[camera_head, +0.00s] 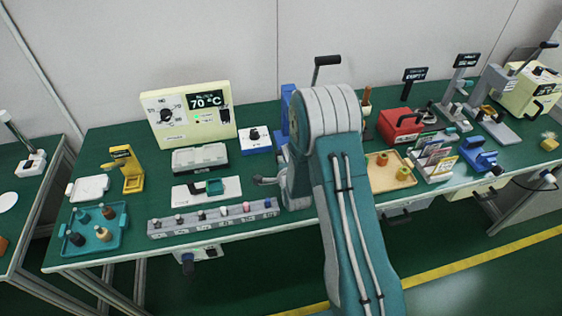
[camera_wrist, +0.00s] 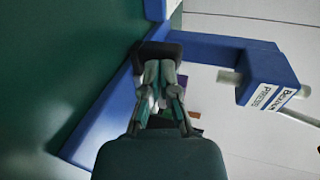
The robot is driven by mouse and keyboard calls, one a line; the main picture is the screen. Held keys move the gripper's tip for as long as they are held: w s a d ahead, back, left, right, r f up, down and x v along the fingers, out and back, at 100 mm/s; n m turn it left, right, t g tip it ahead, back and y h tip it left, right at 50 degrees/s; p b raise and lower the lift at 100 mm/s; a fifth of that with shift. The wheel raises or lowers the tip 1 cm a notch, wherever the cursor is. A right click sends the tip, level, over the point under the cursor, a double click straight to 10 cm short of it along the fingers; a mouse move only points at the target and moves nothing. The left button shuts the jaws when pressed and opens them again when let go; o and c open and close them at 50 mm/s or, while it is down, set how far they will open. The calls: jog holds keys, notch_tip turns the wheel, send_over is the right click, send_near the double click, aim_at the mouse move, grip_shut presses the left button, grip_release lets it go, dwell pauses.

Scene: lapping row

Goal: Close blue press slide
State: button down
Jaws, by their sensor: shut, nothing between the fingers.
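The blue press shows in the wrist view as a long blue base (camera_wrist: 100,118) and a blue head (camera_wrist: 268,72) with a white label. In the head view only a blue strip of the press (camera_head: 287,103) shows; my arm hides the rest. A dark block (camera_wrist: 150,50) stands by the blue base, right at my fingertips. I cannot tell for sure that it is the slide, or whether it touches my fingers. My gripper (camera_wrist: 160,82) is shut and empty, between the base and the head. My arm hides the fingers in the head view.
A black-handled lever (camera_head: 327,61) rises behind my arm. To the left stand a blue-white box (camera_head: 255,139), a temperature unit (camera_head: 188,115) and a grey rack (camera_head: 214,218). To the right are a wooden tray (camera_head: 378,184) and a red box (camera_head: 400,125).

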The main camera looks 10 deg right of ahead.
aim_at(278, 152)
jog(key=shift+w+r, duration=0.1)
jog(key=shift+w, duration=2.1)
